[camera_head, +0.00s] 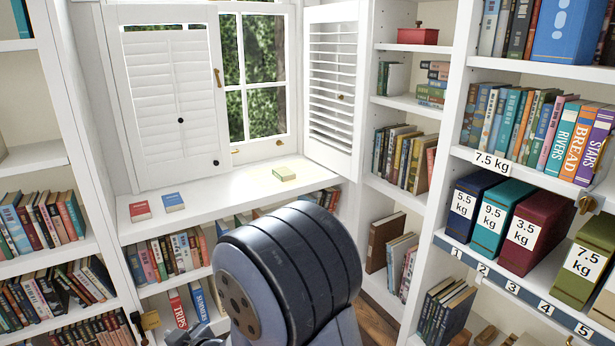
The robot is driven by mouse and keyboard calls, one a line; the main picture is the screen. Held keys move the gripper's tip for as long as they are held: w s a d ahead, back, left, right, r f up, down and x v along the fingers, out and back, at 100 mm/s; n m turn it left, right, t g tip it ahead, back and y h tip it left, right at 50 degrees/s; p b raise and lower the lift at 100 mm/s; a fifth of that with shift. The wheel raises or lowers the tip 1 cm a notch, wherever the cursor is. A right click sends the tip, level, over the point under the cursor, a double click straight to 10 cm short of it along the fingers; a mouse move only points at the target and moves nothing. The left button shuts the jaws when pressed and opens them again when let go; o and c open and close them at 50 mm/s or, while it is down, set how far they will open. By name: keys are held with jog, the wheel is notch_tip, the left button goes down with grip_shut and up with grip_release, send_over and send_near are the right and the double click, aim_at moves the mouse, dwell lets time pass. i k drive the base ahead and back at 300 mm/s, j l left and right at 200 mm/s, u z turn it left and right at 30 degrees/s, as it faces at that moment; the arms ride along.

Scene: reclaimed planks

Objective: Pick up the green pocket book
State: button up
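A small pale yellow-green book (284,174), which looks like the green pocket book, lies flat on the white window sill (235,187). It is at the right part of the sill, in sunlight, near the right shutter. A small red book (140,211) and a small blue book (173,202) lie flat at the left part of the sill. My dark blue-grey arm rises in front of the sill, below the pale green book and apart from it in the picture. I cannot make out my gripper's fingers.
A closed white shutter (175,95) stands behind the left of the sill; another shutter (332,85) is swung open at the right. Bookshelves flank the window. Weight-labelled boxes (538,233) stand on a numbered right shelf. The middle of the sill is clear.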

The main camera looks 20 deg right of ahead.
aim_at(284, 179)
jog(key=i+l+z, duration=0.25)
jog(key=i+z, duration=0.65)
jog(key=i+j+z, duration=0.1)
jog(key=i, duration=1.35)
